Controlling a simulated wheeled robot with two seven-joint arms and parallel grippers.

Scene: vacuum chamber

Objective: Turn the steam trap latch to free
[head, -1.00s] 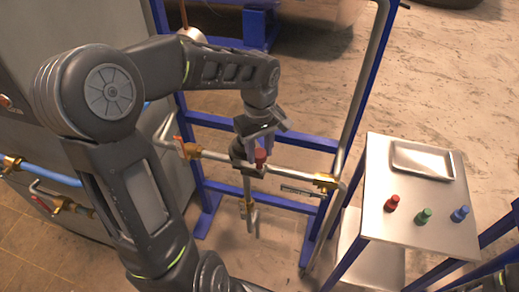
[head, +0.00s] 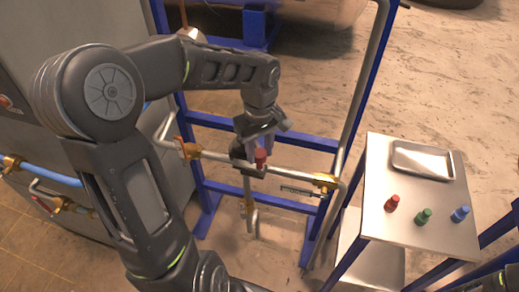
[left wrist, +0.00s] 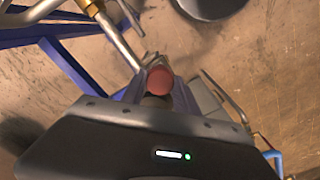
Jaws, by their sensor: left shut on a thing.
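The steam trap is a dark block (head: 248,169) on the horizontal steel pipe, with a red-capped latch (head: 261,156) on it. My left gripper (head: 259,152) comes down from above and is shut on the red latch. In the left wrist view the round red cap (left wrist: 159,81) shows between the fingers, close in front of the palm. The fingers hide the latch's sides, and I cannot tell its exact turn. My right gripper is not in view; only a dark piece of my right arm shows at the lower right corner.
A metal table (head: 410,225) at right holds a tray (head: 422,148) and red, green and blue knobs.

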